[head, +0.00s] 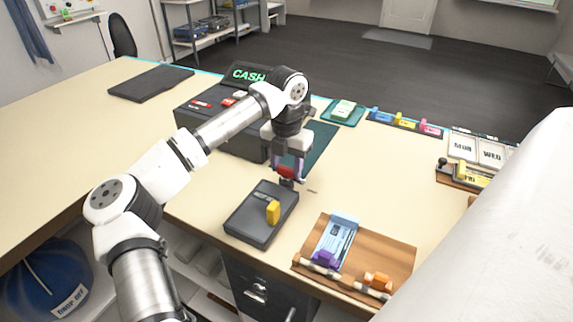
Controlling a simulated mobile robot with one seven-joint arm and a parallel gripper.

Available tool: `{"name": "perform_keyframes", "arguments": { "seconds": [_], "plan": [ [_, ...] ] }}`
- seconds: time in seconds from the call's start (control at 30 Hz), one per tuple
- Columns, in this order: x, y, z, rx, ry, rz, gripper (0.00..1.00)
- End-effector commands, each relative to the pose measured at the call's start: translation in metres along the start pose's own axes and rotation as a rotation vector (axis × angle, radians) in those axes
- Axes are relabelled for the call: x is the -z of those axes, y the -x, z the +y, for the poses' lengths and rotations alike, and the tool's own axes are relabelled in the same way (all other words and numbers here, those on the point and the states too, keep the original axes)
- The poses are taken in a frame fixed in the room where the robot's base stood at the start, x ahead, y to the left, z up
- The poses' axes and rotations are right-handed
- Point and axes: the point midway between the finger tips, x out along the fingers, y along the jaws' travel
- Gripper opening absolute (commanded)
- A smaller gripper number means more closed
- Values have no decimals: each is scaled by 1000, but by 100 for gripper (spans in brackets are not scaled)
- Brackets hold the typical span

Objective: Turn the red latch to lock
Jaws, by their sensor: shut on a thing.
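The red latch (285,171) shows as a small red piece between the fingers of my gripper (288,174). My gripper points down and is shut on the red latch. This is just behind the far right corner of a dark grey flat box (252,226) with a yellow knob (273,212) on its top. The fingers hide part of the latch, and I cannot tell how it joins the box or which way it is turned.
A dark cash register (215,128) with a green CASH display (247,73) stands behind my arm. Coloured clips (404,121) line the back edge. The cream counter (190,204) is clear left of the grey box.

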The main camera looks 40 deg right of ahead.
Motion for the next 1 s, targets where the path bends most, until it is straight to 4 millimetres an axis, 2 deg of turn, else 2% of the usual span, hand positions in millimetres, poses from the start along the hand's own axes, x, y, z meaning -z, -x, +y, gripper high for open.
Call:
{"name": "perform_keyframes", "arguments": {
  "seconds": [0.37, 1.0],
  "plan": [
    [0, -1, 0, -1, -124, -1, 23],
    [-1, 0, 0, -1, -704, -2, 23]
  ]
}}
